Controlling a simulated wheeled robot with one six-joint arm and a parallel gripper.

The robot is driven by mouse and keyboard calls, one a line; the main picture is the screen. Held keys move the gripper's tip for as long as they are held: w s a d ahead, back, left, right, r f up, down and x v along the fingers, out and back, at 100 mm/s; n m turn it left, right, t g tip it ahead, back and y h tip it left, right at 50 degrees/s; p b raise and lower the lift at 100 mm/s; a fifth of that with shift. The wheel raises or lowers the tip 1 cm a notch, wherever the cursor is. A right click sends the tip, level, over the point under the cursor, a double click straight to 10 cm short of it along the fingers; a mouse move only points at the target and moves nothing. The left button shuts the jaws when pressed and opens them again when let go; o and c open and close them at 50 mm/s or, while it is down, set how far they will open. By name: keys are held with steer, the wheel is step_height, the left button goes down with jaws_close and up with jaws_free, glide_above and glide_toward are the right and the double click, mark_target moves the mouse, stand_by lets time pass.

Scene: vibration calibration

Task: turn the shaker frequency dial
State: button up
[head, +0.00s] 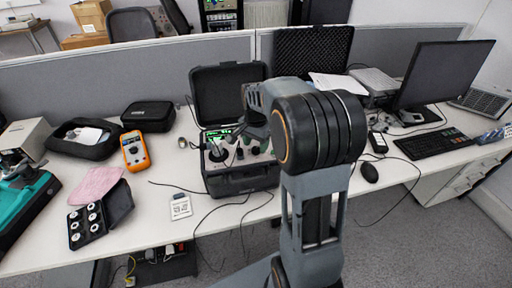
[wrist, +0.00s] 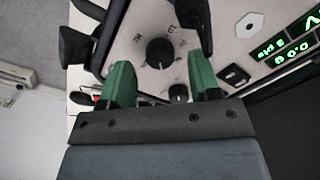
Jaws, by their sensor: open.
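The shaker unit sits in an open black case (head: 243,182) on the table in the head view, with green displays on its panel. In the wrist view a round black dial (wrist: 160,52) with printed marks around it lies between and just beyond my two green fingertips. A smaller dark knob (wrist: 178,93) sits nearer my palm. I cannot read which dial sets frequency. My gripper (wrist: 161,70) is open and empty over the panel, fingers on either side of the dial's line, with no clear contact. In the head view my arm hides part of the panel.
The raised case lid (head: 228,92) stands behind the panel. An orange multimeter (head: 135,150) and a black pouch (head: 148,115) are to the left. A monitor (head: 445,72), keyboard (head: 433,143) and mouse (head: 369,172) are to the right. Loose cables cross the table's front.

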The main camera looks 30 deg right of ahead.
steer(key=shift+f, duration=0.9)
steer(key=shift+c, duration=0.2)
steer(key=c, duration=0.9)
